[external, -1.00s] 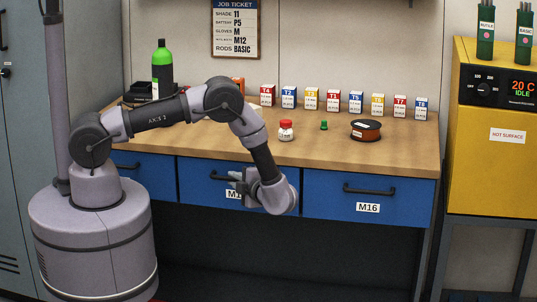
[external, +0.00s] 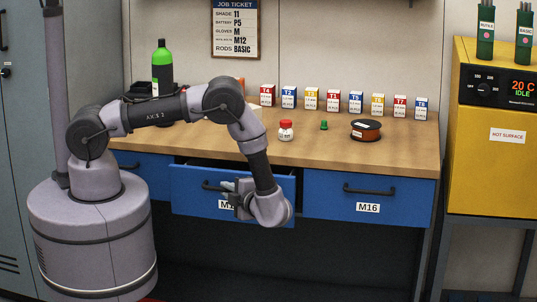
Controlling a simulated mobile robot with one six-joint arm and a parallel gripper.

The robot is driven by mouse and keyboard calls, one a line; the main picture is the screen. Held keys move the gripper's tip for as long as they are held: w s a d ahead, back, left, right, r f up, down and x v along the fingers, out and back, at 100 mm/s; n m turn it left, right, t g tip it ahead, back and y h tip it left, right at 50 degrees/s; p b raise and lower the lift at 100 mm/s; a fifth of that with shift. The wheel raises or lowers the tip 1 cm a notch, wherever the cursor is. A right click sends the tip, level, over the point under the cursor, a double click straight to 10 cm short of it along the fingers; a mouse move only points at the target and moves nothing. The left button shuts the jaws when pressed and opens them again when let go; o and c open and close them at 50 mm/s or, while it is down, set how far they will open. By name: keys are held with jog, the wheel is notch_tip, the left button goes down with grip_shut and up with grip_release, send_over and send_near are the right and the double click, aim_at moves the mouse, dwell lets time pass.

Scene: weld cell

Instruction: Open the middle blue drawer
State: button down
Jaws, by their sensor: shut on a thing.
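The middle blue drawer (external: 188,194) is pulled part way out of the bench, with a dark gap showing above its front. Its black handle (external: 212,187) is partly covered by my gripper (external: 229,188). My gripper is shut on the handle near its right part. The label on the drawer front is mostly hidden behind my gripper. What lies inside the drawer cannot be seen.
The right blue drawer (external: 330,205), marked M16, and the left blue drawer (external: 150,174) are shut. The wooden bench top (external: 330,153) holds a red-capped jar (external: 286,130), a wire spool (external: 366,130) and a row of small boxes. A yellow oven (external: 492,170) stands at the right.

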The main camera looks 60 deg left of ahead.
jog(key=s+d+p, duration=0.1)
jog(key=s+d, duration=1.2)
jog(key=c, duration=1.7)
grip_release()
